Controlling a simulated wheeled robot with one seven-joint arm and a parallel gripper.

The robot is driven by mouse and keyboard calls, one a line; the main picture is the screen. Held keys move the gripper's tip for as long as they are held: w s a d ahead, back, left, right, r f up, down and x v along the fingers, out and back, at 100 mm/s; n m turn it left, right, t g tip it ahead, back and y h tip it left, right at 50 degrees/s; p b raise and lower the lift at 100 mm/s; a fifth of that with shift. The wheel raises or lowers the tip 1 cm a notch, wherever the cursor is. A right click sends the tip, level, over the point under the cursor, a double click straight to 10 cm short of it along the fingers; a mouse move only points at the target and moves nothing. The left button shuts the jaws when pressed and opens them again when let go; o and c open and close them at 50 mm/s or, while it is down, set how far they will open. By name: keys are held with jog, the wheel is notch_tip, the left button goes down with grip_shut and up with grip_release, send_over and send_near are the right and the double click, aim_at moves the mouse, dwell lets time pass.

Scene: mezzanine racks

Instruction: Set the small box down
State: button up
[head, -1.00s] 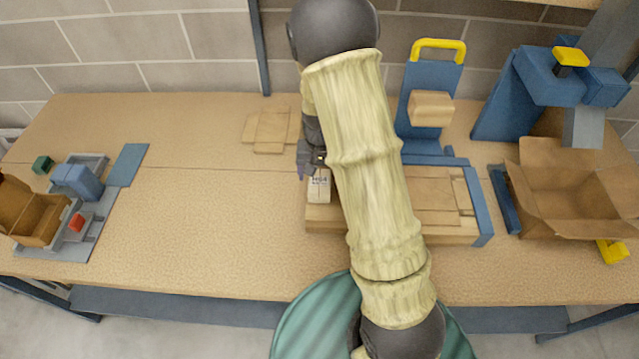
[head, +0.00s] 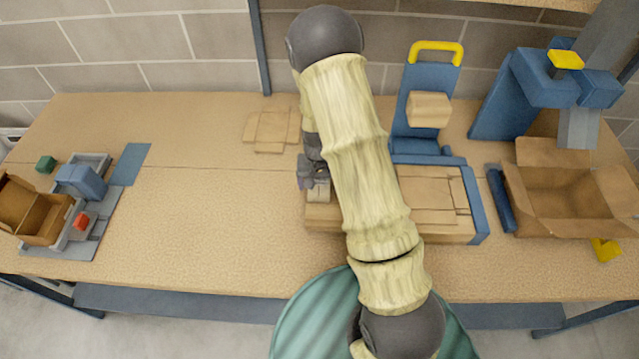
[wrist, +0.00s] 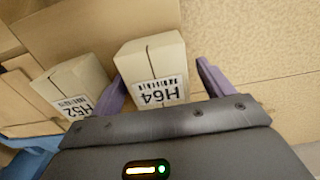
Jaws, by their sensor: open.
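The small box labelled H64 (wrist: 155,62) is pale, with a black-and-white label, and stands between my gripper's fingers in the wrist view. My gripper (wrist: 161,72) is open, with a purple finger on each side of the box and a visible gap on the right. In the head view my gripper (head: 312,182) hangs over the left end of a low tan platform (head: 322,222) and covers most of the small box (head: 319,194). A second pale box labelled H52 (wrist: 72,88) is just left of H64 in the wrist view, partly hidden by the left finger.
A blue stand with a yellow handle (head: 437,46) is behind the platform. An open cardboard box (head: 570,205) lies at the right. Flat cardboard pieces (head: 270,130) lie behind left. A grey tray (head: 97,225) is far left. The table's left middle is clear.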

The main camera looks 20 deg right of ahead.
aim_at(320, 181)
dwell(0.3)
jog(key=c, duration=1.2)
jog(key=shift+o, duration=0.2)
jog(key=shift+s, duration=0.1)
notch_tip(320, 181, up, 10)
jog(key=shift+b, duration=1.2)
